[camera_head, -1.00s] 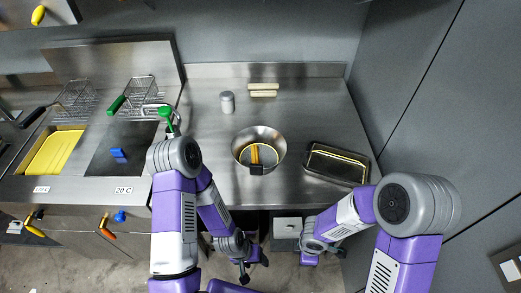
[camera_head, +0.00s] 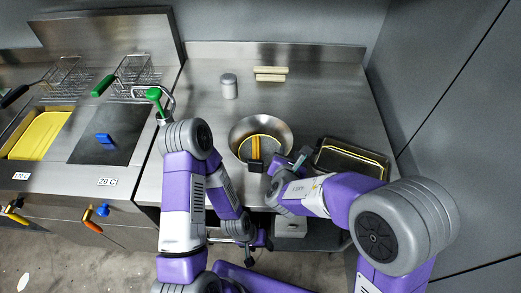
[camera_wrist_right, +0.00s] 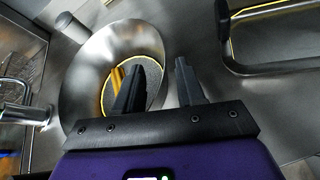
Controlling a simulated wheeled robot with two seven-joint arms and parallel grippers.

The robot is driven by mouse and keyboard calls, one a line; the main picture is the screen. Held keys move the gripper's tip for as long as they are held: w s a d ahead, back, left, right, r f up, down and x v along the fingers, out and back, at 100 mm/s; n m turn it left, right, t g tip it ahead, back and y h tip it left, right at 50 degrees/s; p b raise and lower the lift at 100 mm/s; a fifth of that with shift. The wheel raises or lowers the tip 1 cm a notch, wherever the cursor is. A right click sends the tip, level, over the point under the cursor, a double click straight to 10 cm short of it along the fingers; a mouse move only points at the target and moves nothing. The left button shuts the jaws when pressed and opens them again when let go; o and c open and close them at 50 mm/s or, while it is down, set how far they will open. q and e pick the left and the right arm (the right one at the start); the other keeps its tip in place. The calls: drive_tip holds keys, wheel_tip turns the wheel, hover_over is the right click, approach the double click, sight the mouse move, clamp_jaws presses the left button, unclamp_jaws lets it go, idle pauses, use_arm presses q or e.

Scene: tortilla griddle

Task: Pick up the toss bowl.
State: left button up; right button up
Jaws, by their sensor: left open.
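The toss bowl (camera_head: 278,132) is a shiny metal bowl upright on the steel counter, with a round yellow-edged thing and a yellow-and-black piece inside. It also shows in the right wrist view (camera_wrist_right: 82,72). My right gripper (camera_wrist_right: 160,75) is open at the bowl's right side. In the right wrist view, one finger overlaps the bowl's inside and the other is outside the rim; I cannot tell whether they touch it. My left gripper (camera_head: 252,243) is open and empty, low in front of the counter, away from the bowl.
A dark tray with a yellow edge (camera_head: 350,160) lies right of the bowl, close to my right arm. A grey canister (camera_head: 229,86) and pale bars (camera_head: 270,74) stand behind.

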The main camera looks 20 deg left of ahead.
sight(289, 149)
drive_tip(key=x, duration=0.4)
drive_tip(key=shift+w, duration=0.25)
drive_tip(key=shift+d, duration=0.1)
drive_tip(key=shift+c, duration=0.4)
clamp_jaws()
drive_tip(key=shift+r, duration=0.1)
